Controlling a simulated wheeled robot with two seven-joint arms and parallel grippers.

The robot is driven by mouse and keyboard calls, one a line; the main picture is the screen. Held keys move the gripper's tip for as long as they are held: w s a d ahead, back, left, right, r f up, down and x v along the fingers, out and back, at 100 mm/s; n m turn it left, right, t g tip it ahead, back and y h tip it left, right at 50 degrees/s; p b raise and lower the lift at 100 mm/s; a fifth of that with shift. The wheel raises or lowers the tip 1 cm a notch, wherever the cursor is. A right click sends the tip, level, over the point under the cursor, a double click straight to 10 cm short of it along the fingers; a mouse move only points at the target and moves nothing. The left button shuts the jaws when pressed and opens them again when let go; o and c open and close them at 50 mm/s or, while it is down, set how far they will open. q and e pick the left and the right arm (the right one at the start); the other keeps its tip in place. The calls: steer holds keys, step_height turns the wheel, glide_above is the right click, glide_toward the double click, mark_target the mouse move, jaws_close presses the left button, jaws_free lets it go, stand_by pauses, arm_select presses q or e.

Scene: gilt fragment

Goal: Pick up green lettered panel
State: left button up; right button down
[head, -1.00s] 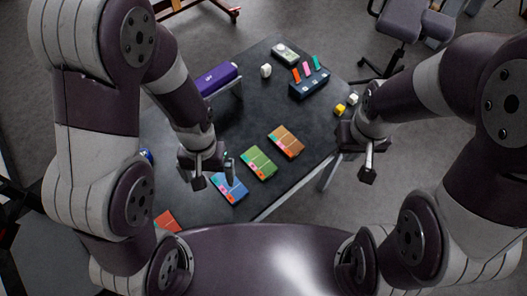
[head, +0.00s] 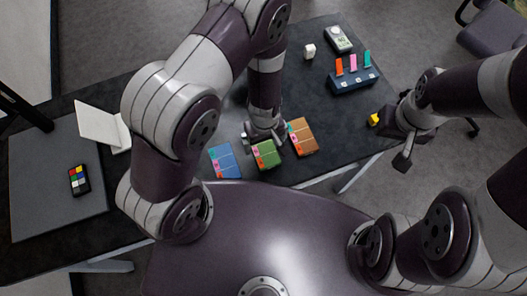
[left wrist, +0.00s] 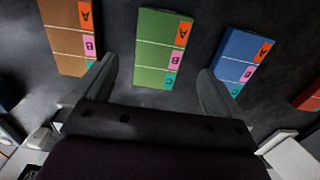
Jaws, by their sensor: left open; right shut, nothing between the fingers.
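The green lettered panel (head: 266,155) lies flat on the dark table, between a blue panel and a brown one. In the left wrist view the green panel (left wrist: 162,48) shows orange, pink and teal tabs lettered A, B and C along one edge. My left gripper (head: 263,132) is above the table at the panel's far end, partly covering it. In the left wrist view its open fingers (left wrist: 157,85) stand on either side of the panel's near end, with nothing held. My right gripper (head: 402,160) is shut and empty, off the table's right edge.
The blue panel (head: 224,161) and the brown panel (head: 303,137) lie close on either side. A dark holder (head: 353,80) with coloured tabs, a white cube (head: 309,51) and a yellow block (head: 374,119) sit farther back or right. A colour-square device (head: 79,180) lies on a grey mat at left.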

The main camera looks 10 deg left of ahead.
mark_target(264, 149)
arm_select(q)
steer(key=shift+w+d+f, duration=0.1)
steer(key=shift+w+f, duration=0.1)
steer(key=shift+f, duration=0.45)
steer(key=shift+w+d+f, duration=0.1)
steer(key=shift+w+f, duration=0.1)
steer(key=shift+f, duration=0.4)
steer(key=f, duration=0.1)
steer(key=f+b, duration=0.1)
steer(key=f, duration=0.1)
steer(key=shift+a, duration=0.35)
steer(key=shift+s+a+f, duration=0.1)
steer(key=shift+f, duration=0.15)
arm_select(e)
steer(key=shift+w+d+f, duration=0.15)
steer(key=shift+f, duration=0.6)
arm_select(q)
steer(key=shift+c, duration=1.2)
steer(key=c, duration=0.9)
steer(key=shift+o, duration=0.2)
